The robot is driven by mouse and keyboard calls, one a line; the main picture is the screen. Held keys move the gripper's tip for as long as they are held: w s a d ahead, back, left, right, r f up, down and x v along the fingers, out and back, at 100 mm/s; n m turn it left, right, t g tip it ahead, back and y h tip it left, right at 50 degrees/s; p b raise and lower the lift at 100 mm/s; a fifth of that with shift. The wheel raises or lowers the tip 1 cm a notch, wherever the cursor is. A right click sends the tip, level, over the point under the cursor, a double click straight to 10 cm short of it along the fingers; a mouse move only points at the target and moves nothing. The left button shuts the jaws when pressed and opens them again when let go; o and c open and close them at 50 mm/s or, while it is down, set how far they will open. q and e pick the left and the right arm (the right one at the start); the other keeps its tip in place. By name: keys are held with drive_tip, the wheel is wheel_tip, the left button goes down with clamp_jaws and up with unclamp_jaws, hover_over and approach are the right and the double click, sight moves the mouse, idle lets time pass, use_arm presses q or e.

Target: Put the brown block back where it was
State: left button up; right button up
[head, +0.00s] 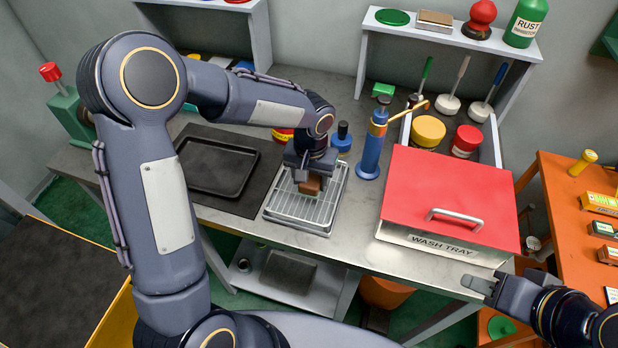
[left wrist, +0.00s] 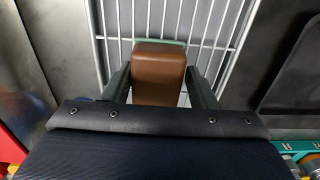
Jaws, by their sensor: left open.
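The brown block (head: 311,186) is at the wire rack over a metal tray (head: 283,210) on the bench. In the left wrist view the brown block (left wrist: 159,65) lies between the two fingers of my left gripper (left wrist: 159,88), with a green strip along its far edge. The fingers are open, one on each side; whether they touch it is not clear. In the head view my left gripper (head: 310,172) is low over the rack and hides part of the block. My right gripper (head: 487,284) is far right, in front of the bench edge, away from the block; its opening is unclear.
A black tray (head: 215,168) on a dark mat lies left of the rack. A blue bottle-shaped tool (head: 372,150) and a dark-topped blue jar (head: 342,138) stand close right and behind. The red-lidded wash tray (head: 450,200) fills the bench's right side. An orange table (head: 570,222) stands further right.

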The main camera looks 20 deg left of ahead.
sight(313, 177)
use_arm(q)
wheel_tip(313, 177, up, 11)
drive_tip(key=s+a+r+h+p, duration=0.1)
drive_tip(key=s+a+r, duration=0.3)
drive_tip(key=s, duration=0.1)
drive_tip(key=s+a+f+n+t+h, duration=0.1)
drive_tip(key=s+t, duration=0.1)
drive_tip(key=s, duration=0.6)
drive_tip(key=s+a+n+t+h, duration=0.1)
drive_tip(key=s+a+t+h, duration=0.1)
drive_tip(key=s, duration=0.7)
drive_tip(key=shift+f+t, duration=0.35)
drive_tip(key=shift+t, duration=0.25)
drive_tip(key=shift+a, duration=0.1)
